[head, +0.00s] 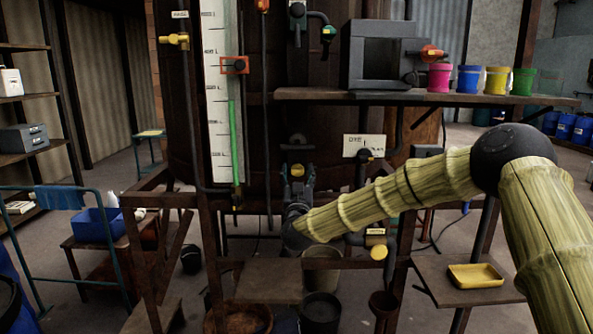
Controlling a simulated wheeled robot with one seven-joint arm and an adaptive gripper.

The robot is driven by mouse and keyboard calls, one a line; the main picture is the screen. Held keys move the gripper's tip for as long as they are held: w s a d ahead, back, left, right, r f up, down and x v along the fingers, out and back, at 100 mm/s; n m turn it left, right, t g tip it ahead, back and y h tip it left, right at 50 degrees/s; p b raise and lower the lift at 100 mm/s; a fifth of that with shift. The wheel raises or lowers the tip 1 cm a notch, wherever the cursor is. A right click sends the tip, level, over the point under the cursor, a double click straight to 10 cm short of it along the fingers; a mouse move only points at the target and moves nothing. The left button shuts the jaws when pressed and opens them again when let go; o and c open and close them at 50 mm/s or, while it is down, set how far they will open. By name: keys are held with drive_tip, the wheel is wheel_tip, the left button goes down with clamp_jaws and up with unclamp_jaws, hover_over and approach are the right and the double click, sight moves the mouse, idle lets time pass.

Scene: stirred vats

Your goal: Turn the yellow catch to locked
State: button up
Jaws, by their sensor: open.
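My bamboo-patterned arm reaches in from the right, and its dark wrist ends low in front of the vat (280,90). My gripper (298,177) is dark, points up and away at the vat's lower front, and is open.
A shelf (420,98) at the right holds a grey box (383,52), an orange-red handle (432,53) and several coloured cups. A yellow tray (475,276) sits on a low stand. Buckets (320,312) stand under the vat. A blue cart (75,240) stands left.

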drive_tip(key=shift+w+r, duration=0.1)
drive_tip(key=shift+w, duration=0.25)
